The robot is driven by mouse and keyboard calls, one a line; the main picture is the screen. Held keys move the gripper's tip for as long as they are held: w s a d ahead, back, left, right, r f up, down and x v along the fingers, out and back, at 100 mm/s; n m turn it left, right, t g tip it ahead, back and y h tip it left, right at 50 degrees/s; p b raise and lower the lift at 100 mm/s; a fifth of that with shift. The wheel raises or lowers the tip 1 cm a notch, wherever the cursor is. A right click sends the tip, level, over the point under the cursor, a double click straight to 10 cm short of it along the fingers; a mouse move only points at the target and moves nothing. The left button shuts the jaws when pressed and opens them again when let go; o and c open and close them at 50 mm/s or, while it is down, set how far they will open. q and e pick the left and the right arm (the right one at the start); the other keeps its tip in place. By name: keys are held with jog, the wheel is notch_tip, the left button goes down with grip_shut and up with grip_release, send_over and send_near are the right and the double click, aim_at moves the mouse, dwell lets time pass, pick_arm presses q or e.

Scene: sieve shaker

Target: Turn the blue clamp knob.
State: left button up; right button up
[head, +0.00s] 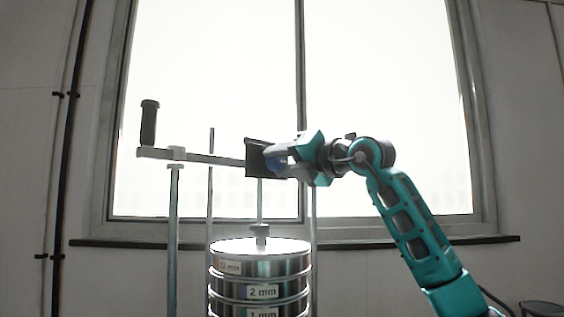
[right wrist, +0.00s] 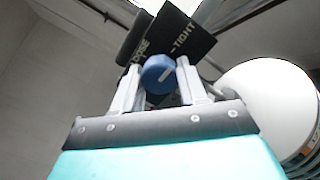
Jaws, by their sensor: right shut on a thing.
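The blue clamp knob (right wrist: 159,74) sits between the two fingers of my right gripper (right wrist: 158,88) in the right wrist view. The gripper is shut on it. A white mark shows on the knob's face. Behind it is a black plate (right wrist: 180,35) with white lettering, "TIGHT" on one side and a partly hidden word on the other. In the head view my right gripper (head: 285,160) reaches in from the right, and a bit of the blue knob (head: 273,163) shows beside the black plate (head: 256,158). My left gripper is not in view.
A crank bar (head: 205,158) with an upright black handle (head: 149,123) extends left from the plate. Below stands a stack of metal sieves (head: 262,265) with labels such as "2 mm", between upright rods (head: 173,230). A bright window (head: 220,70) and its sill are behind.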

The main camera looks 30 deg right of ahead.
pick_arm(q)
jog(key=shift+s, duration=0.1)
pick_arm(e)
jog(key=o, duration=1.1)
jog(key=shift+s+d+f, duration=0.1)
jog(key=shift+s+d, duration=0.05)
jog(key=shift+s, duration=0.35)
pick_arm(q)
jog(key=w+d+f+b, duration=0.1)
jog(key=b, duration=0.1)
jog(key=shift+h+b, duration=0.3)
jog(key=shift+b, duration=0.05)
pick_arm(e)
jog(key=v, duration=1.2)
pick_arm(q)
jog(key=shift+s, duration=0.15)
